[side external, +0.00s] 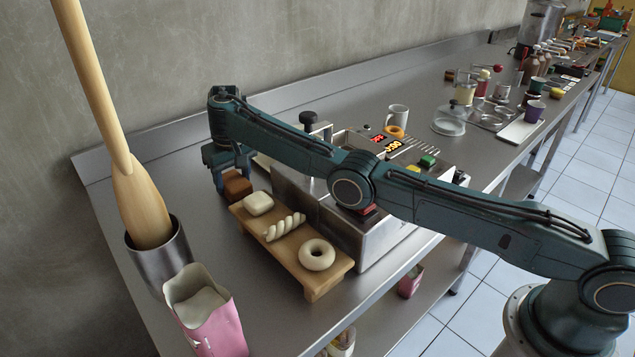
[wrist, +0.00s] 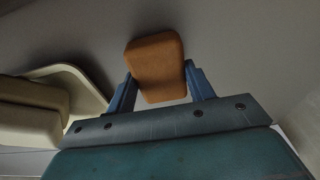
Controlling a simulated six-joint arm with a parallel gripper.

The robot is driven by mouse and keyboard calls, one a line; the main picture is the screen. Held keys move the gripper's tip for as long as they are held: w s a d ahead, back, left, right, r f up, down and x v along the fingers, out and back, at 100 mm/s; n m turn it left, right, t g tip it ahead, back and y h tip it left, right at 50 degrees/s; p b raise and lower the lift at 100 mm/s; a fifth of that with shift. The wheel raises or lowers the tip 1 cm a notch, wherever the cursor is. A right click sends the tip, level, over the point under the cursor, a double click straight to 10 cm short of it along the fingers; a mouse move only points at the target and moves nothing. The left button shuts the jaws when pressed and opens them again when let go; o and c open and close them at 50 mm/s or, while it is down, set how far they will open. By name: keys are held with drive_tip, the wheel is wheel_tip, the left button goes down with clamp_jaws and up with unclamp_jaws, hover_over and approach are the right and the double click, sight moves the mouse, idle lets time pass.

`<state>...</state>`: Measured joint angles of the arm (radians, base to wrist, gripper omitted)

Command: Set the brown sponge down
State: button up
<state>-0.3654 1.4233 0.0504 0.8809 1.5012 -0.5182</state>
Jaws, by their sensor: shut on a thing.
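The brown sponge (side external: 237,187) is a small block held in my gripper (side external: 226,172), at the far end of the wooden board in the side view. In the wrist view the sponge (wrist: 156,66) sits between the two blue fingers of my gripper (wrist: 160,92), which are shut on its sides. Bare grey counter shows beyond it. I cannot tell whether the sponge's underside touches the counter.
The wooden board (side external: 317,283) carries pale dough pieces, including a ring (side external: 317,254) and a twist (side external: 285,227). A metal machine (side external: 375,245) stands right of it. A metal pot (side external: 160,262) and pink bag (side external: 212,325) stand at left.

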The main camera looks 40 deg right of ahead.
sight(237, 184)
drive_tip(key=shift+f, duration=0.15)
drive_tip(key=o, duration=1)
wheel_tip(237, 184, up, 12)
drive_tip(key=s, duration=0.1)
drive_tip(key=shift+s, duration=0.4)
idle(0.7)
